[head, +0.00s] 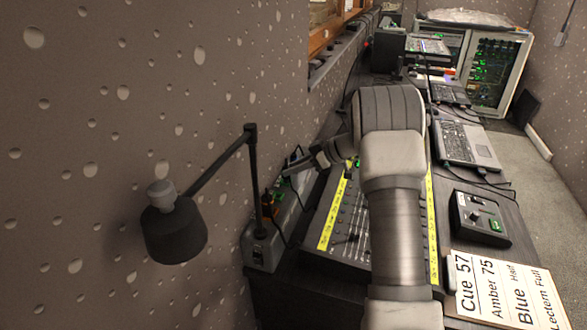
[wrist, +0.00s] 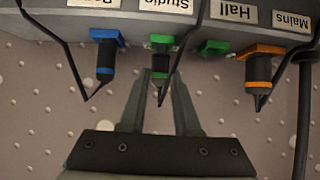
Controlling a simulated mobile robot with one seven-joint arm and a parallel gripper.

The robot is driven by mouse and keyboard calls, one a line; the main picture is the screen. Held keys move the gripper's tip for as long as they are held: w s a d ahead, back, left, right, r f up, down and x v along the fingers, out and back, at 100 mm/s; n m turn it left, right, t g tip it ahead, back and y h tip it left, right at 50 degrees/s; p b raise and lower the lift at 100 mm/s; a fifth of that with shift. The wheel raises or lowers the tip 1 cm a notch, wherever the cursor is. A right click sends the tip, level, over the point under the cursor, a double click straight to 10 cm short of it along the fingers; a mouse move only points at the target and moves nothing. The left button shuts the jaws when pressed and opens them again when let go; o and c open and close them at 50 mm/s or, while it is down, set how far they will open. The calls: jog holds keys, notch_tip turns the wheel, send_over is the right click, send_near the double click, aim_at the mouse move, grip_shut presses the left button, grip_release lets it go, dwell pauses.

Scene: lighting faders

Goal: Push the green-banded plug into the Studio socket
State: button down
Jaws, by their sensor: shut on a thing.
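The green-banded plug (wrist: 161,68) has a black body and a green band, and sits below the upside-down Studio label (wrist: 169,4) in the wrist view. My gripper (wrist: 164,78) is shut on the plug's black body, one finger on each side.
A blue plug (wrist: 105,52) is on one side, an orange plug (wrist: 259,68) on the other, with an empty-looking green socket (wrist: 213,47) between. Black cables hang close by. A desk lamp (head: 175,232) and a fader desk (head: 350,215) flank the box.

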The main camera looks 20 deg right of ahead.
jog(key=shift+f+b, duration=0.55)
jog(key=shift+b, duration=0.9)
dwell(0.5)
jog(key=shift+s+f+b, duration=0.15)
jog(key=shift+f+b, duration=0.15)
jog(key=shift+b, duration=0.05)
dwell(0.6)
jog(key=c, duration=0.8)
grip_release()
jog(key=shift+o, duration=1.3)
jog(key=shift+r, duration=0.1)
jog(key=shift+r, duration=0.15)
